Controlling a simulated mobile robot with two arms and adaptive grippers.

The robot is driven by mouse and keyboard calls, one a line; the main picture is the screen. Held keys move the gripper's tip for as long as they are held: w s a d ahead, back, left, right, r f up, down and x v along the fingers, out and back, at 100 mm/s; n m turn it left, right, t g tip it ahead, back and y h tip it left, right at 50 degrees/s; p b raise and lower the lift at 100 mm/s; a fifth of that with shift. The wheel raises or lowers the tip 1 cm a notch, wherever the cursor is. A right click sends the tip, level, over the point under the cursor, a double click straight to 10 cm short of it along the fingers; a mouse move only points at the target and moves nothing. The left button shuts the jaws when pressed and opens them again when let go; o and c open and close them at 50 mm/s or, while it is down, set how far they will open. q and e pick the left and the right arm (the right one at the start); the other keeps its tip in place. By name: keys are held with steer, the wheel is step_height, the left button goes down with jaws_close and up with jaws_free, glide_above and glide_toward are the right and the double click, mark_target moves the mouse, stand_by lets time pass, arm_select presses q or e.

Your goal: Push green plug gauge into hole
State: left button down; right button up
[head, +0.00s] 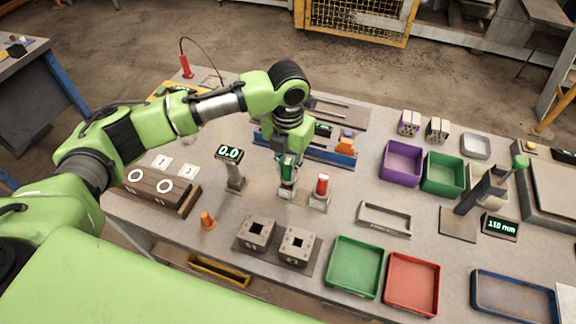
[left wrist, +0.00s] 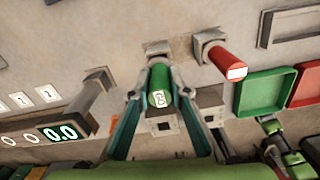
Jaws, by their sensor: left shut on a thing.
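My left gripper (head: 287,184) points down at the middle of the table, shut on the green plug gauge (head: 288,168). In the left wrist view the green plug gauge (left wrist: 159,85) sits between the two fingers (left wrist: 160,95), its marked end facing the camera. Its small grey holder (left wrist: 157,48) is right at its far end; I cannot tell whether they touch. Two grey hollow bricks with square holes, the left brick (head: 256,233) and the right brick (head: 297,246), stand nearer the front edge. The fingers partly hide them in the wrist view.
A red plug gauge (head: 322,185) stands in a holder just right of the gripper. A display post (head: 234,170) reading 0.0 stands to the left. An orange cone (head: 208,220) is left of the bricks. Green (head: 355,267) and red (head: 412,283) trays lie to the right.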

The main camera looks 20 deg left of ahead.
arm_select(q)
steer(key=shift+f, duration=0.7)
stand_by(0.3)
steer(key=c, duration=1.8)
jaws_free()
steer(key=shift+r, duration=0.1)
step_height(320, 180, up, 12)
steer(key=shift+f, duration=0.1)
steer(key=shift+s, duration=0.1)
